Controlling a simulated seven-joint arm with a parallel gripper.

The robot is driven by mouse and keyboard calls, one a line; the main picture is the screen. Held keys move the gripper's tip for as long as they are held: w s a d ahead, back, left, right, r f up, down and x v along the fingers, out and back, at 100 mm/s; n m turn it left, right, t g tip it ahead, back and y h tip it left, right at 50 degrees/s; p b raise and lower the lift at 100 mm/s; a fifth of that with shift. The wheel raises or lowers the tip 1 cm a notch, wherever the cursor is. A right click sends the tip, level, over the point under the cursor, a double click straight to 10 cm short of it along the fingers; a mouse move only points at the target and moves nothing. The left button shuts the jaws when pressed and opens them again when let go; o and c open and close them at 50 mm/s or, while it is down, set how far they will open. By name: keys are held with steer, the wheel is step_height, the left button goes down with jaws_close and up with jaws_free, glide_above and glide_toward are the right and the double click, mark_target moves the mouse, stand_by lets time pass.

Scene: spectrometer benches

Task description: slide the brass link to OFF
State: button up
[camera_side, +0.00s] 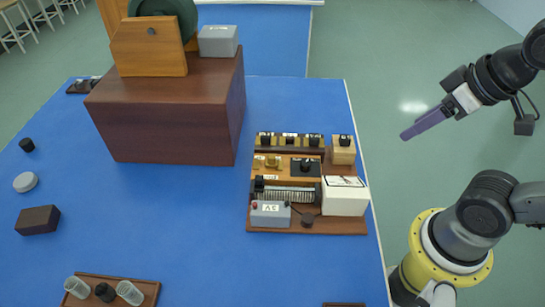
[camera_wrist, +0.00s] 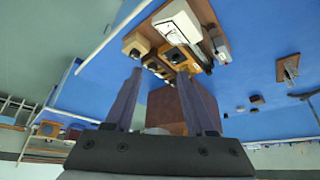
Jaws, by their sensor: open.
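The wooden instrument board (camera_side: 285,228) lies on the blue bench near its right edge. Small brass parts (camera_side: 266,162) sit at its left middle, beside a black block (camera_side: 306,167). The brass link must be among them, but it is too small to single out, and any OFF label is unreadable. My gripper (camera_side: 404,136) hangs in the air to the right of the bench, apart from the board. In the wrist view my gripper (camera_wrist: 160,73) has its two purple fingers spread with nothing between them. The board (camera_wrist: 207,62) appears beyond the fingertips.
The board also carries a grey 3V box (camera_side: 270,214), a coil (camera_side: 290,194), a white meter box (camera_side: 345,196) and a light wooden block (camera_side: 343,152). A large brown box (camera_side: 170,120) stands behind left. A tray (camera_side: 148,287) with cups is at front left. The bench's front middle is clear.

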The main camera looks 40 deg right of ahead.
steer(key=w+r+n, duration=0.3)
steer(key=w+r, duration=0.2)
steer(key=r, duration=0.1)
steer(key=n+g, duration=0.6)
glide_above(272, 156)
step_height(272, 156, down, 12)
steer(key=r, duration=0.1)
step_height(272, 156, down, 14)
steer(key=shift+w+r, duration=0.1)
